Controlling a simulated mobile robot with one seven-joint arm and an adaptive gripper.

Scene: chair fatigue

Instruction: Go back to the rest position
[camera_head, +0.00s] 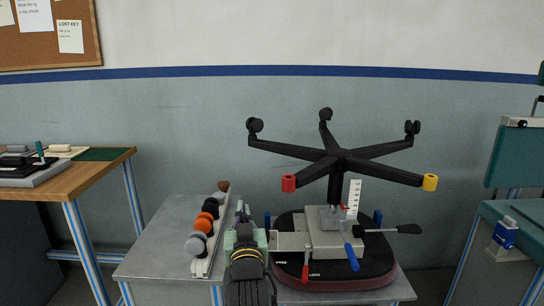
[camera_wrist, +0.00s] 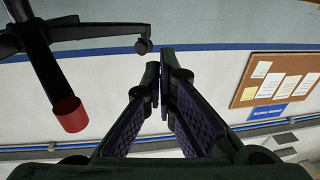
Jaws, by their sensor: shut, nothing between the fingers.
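My gripper (camera_wrist: 160,78) is shut and empty, its two fingers close together in the wrist view. In the head view my gripper (camera_head: 242,212) is at the lower middle, in front of the grey table. It is left of an upturned black chair base (camera_head: 343,160) and right of a rack of wheels. The chair base has several arms with casters, and a red cap (camera_head: 288,183) and a yellow cap (camera_head: 430,182) on two arm ends. The wrist view shows part of the chair base (camera_wrist: 38,45) and the red cap (camera_wrist: 70,113) to the left of the fingers.
The chair base stands on a metal plate with levers over a dark red seat pad (camera_head: 335,283). A rack (camera_head: 204,262) holds several grey, orange and dark wheels. A wooden bench (camera_head: 100,170) is at left, teal equipment (camera_head: 508,158) at right.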

